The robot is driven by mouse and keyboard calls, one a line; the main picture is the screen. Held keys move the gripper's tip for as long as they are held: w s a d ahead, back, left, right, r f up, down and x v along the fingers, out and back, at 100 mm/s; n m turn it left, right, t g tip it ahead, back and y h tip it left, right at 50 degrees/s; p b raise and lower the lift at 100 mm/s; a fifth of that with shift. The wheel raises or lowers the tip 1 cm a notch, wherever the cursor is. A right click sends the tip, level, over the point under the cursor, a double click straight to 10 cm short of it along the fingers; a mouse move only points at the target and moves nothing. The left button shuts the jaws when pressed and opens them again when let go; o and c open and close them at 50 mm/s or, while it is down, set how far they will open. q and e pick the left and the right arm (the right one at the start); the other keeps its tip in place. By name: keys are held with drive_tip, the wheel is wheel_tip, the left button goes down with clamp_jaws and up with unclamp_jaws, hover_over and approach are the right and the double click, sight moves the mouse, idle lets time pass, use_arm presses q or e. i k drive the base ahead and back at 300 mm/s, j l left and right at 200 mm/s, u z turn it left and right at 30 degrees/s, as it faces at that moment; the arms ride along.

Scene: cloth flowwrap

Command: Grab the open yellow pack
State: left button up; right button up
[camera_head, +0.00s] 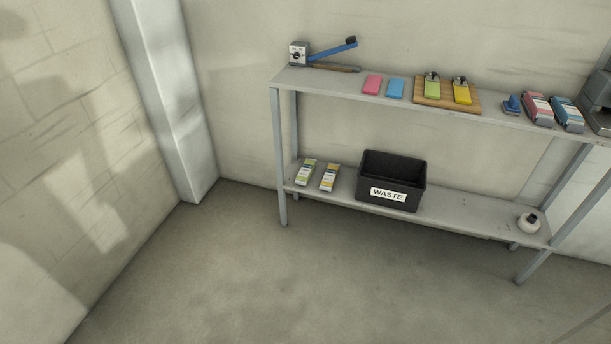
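A yellow pack (462,94) lies on a wooden board (433,103) on the upper shelf, right of a green pack (431,88). Each of these two has a dark and grey piece at its far end; I cannot tell whether that is a clip or an opening. Another yellow pack (328,179) with a white label lies on the lower shelf, beside a similar green pack (306,173). Whether either yellow pack is open is too small to tell. Neither of my grippers is in view.
The grey two-level shelf (330,84) stands against the wall. Pink (372,84) and blue (395,88) blocks and a lever device (300,53) are on top. The floor in front is clear.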

sight(327, 182)
drive_tip(key=i+l+u, duration=0.1)
drive_tip(key=u, duration=0.25)
drive_tip(key=i+l+u, duration=0.1)
drive_tip(key=u, duration=0.3)
drive_tip(key=i+l+u, duration=0.2)
drive_tip(key=u, duration=0.15)
